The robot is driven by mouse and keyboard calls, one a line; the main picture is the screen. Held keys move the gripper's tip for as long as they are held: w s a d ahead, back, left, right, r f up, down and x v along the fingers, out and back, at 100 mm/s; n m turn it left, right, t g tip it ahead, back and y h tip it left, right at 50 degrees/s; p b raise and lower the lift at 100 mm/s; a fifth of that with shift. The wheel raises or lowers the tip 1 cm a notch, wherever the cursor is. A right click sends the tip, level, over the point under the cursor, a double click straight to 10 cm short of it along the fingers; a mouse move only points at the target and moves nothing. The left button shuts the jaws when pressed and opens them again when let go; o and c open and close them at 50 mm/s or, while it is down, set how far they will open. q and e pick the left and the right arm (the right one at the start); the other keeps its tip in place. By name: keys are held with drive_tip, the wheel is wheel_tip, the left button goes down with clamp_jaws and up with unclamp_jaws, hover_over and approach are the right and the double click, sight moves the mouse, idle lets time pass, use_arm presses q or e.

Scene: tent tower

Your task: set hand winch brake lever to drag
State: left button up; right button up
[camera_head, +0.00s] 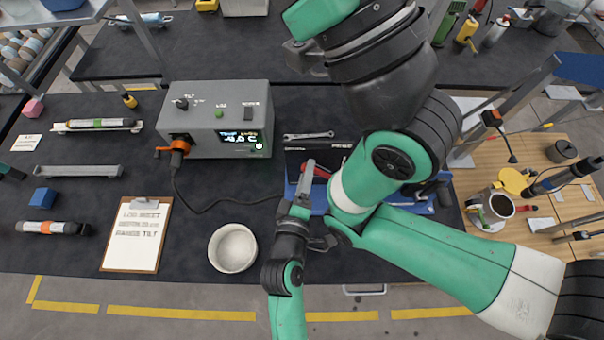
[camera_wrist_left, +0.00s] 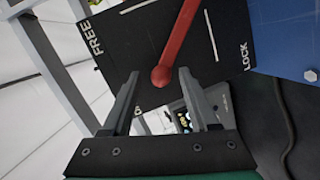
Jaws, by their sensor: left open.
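The hand winch's black plate shows in the left wrist view (camera_wrist_left: 120,55), with FREE printed at its left and LOCK at its right. Its red brake lever (camera_wrist_left: 178,40) runs up and slightly right from a round red end, between the two labels. My left gripper (camera_wrist_left: 159,74) is open, its fingers on either side of that round end; contact cannot be told. In the head view my left gripper (camera_head: 308,178) is beside the red lever (camera_head: 322,172), over the blue winch base (camera_head: 292,191). My arm hides much of the winch. My right gripper does not show.
A grey control box (camera_head: 215,120) with a cable stands left of the winch. A white bowl (camera_head: 233,248) and clipboard (camera_head: 136,236) lie nearer the front edge. A wrench (camera_head: 308,135) lies behind the winch. A wooden table (camera_head: 540,160) with a mug stands right.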

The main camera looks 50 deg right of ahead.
use_arm(q)
drive_tip(key=p+v, duration=0.2)
drive_tip(key=v, duration=0.9)
